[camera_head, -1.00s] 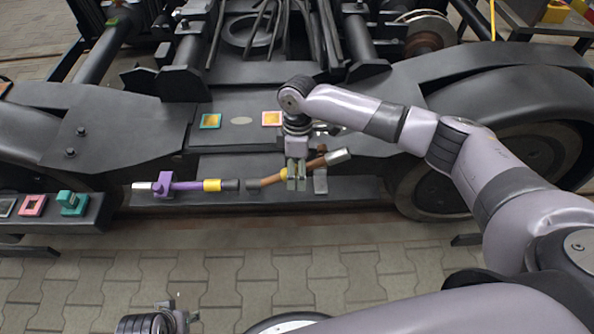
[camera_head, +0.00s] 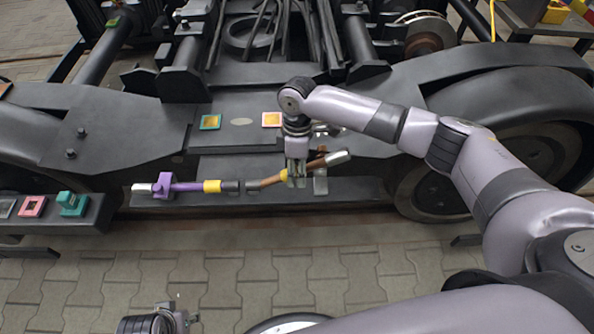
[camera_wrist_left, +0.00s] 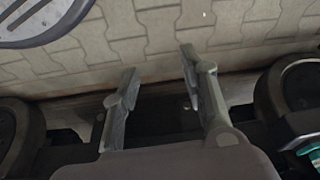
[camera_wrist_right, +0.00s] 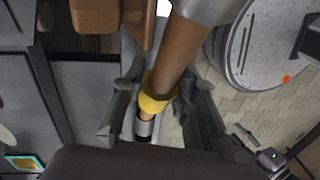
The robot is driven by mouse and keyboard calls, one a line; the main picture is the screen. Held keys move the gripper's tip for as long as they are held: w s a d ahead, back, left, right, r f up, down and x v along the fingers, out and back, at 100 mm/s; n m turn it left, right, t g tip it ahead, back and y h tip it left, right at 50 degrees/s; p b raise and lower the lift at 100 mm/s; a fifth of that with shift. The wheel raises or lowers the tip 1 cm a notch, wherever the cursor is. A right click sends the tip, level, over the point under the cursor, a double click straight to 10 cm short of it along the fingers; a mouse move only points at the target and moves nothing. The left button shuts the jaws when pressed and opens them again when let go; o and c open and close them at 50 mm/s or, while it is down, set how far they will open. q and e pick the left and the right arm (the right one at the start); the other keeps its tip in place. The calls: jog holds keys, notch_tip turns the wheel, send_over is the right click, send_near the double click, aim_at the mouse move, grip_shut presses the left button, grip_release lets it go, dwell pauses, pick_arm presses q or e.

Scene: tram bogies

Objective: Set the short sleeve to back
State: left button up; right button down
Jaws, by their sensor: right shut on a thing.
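A brown rod (camera_head: 268,182) with a silver end (camera_head: 338,158) slants up to the right over the dark ledge. A yellow sleeve (camera_head: 284,175) sits around it; the sleeve also shows in the right wrist view (camera_wrist_right: 158,93). My right gripper (camera_head: 297,180) is shut on the brown rod at the yellow sleeve, one finger on each side. The fingers partly hide the rod in the head view. A purple rod (camera_head: 188,187) with another yellow sleeve (camera_head: 212,186) lies to the left.
A green-framed plate (camera_head: 210,122) and an orange-framed plate (camera_head: 271,119) lie on the bogie frame behind. A grey bracket (camera_head: 320,182) stands just right of my right gripper. A teal block (camera_head: 72,203) and a pink frame (camera_head: 33,206) sit on a shelf at the left.

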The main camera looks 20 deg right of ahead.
aim_at(274, 180)
jog(key=shift+a, duration=0.1)
jog(key=a+f, duration=0.1)
jog(key=w+a+f, duration=0.1)
jog(key=a, duration=0.1)
jog(key=a+f, duration=0.1)
jog(key=a, duration=0.1)
jog(key=shift+w+a+f, duration=0.1)
jog(key=shift+w+a, duration=0.05)
jog(key=shift+w, duration=0.15)
pick_arm(q)
jog(key=shift+f, duration=0.5)
pick_arm(e)
jog(key=shift+a, duration=0.1)
jog(key=c, duration=1.3)
grip_release()
jog(key=shift+f, duration=0.1)
jog(key=shift+o, duration=0.4)
notch_tip(274, 180, up, 12)
jog(key=w, duration=0.2)
jog(key=shift+d, duration=0.35)
jog(key=shift+f, duration=0.1)
